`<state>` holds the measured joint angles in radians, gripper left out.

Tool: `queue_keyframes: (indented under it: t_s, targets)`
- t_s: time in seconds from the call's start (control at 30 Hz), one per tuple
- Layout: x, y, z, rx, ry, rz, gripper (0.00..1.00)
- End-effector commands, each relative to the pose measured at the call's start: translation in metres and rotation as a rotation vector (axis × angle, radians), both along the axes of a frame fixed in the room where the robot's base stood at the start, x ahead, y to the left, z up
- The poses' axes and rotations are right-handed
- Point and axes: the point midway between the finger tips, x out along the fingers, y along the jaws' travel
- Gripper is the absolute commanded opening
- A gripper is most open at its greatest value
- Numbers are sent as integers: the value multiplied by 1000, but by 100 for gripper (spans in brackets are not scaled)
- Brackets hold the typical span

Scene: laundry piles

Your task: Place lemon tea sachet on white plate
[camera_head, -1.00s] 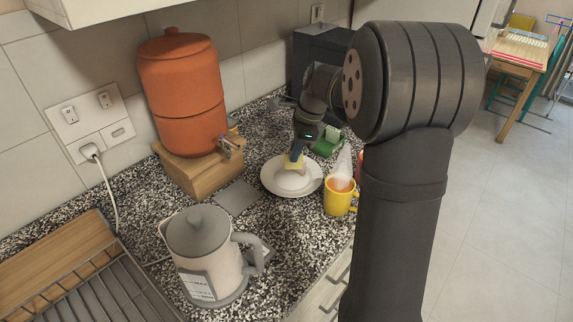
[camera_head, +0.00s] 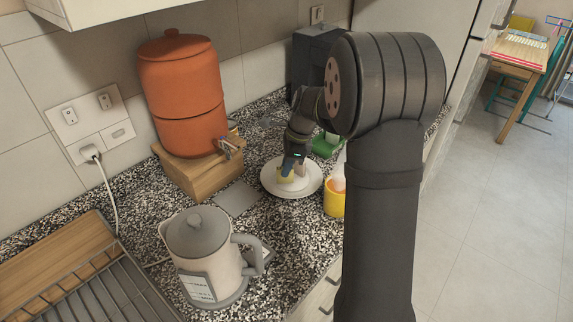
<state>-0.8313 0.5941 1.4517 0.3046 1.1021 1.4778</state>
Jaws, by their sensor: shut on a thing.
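The white plate (camera_head: 310,189) lies on the speckled counter, in front of and right of the orange water filter. My gripper (camera_head: 291,172) is over the plate, pointing down, its jaws shut on a small pale yellow sachet (camera_head: 287,174). The sachet is low over the plate's middle. I cannot tell whether it touches the plate. My fingers hide part of the sachet and of the plate.
A green thing (camera_head: 325,147) lies behind. The orange filter (camera_head: 183,95) stands on a wooden block (camera_head: 197,168). A kettle (camera_head: 208,255) stands at the front.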

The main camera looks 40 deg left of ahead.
Motion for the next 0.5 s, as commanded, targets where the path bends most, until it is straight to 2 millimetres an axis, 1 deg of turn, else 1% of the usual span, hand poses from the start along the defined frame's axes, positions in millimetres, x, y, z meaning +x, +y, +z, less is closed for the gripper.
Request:
queue_keyframes:
  t_s: [0.13, 0.17, 0.2, 0.27, 0.5]
  targets:
    - [0, 0, -5, 0, 0, 0, 0]
    - [0, 0, -5, 0, 0, 0, 17]
    - [0, 0, -4, 0, 0, 0, 25]
    - [0, 0, -4, 0, 0, 0, 35]
    - [0, 0, -4, 0, 0, 0, 35]
